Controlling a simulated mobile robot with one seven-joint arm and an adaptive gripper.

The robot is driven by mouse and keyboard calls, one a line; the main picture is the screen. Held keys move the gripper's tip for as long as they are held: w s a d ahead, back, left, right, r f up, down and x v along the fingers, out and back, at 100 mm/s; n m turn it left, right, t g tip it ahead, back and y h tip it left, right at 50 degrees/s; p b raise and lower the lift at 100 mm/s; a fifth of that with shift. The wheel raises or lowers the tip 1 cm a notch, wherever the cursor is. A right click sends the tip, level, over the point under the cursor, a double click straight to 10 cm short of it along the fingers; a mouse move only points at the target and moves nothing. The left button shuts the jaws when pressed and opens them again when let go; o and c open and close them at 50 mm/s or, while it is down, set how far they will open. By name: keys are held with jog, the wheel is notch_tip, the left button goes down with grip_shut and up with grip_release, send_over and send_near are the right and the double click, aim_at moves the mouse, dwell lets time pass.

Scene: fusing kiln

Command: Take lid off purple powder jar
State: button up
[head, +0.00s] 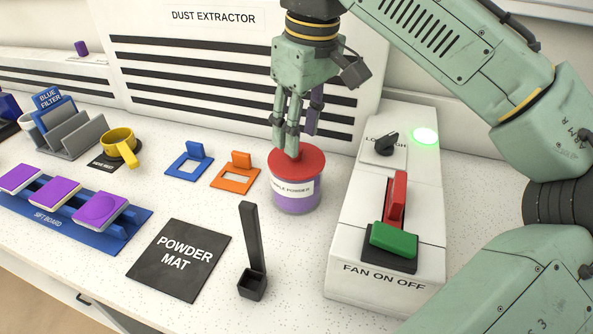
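The purple powder jar (296,203) stands upright on the counter in the head view, with a white label around it and purple powder below the label. Its red lid (311,167) sits on top. My gripper (288,150) points down right over the lid, its fingertips at or very near the lid's top. The fingers look close together. I cannot tell whether they grip a part of the lid, since they hide the spot between them.
The fan switch box (343,254) stands close on the jar's right. An orange stand (236,171) and a blue stand (190,163) are left. A black scoop (251,245) and the powder mat (165,277) lie in front. The dust extractor (205,45) rises behind.

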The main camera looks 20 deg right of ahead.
jog(key=shift+w+a+f+b, duration=0.15)
jog(key=shift+f+b, duration=0.85)
jog(key=shift+f, duration=0.45)
jog(key=shift+c, duration=0.2)
jog(key=c, duration=0.9)
jog(key=shift+r, duration=0.15)
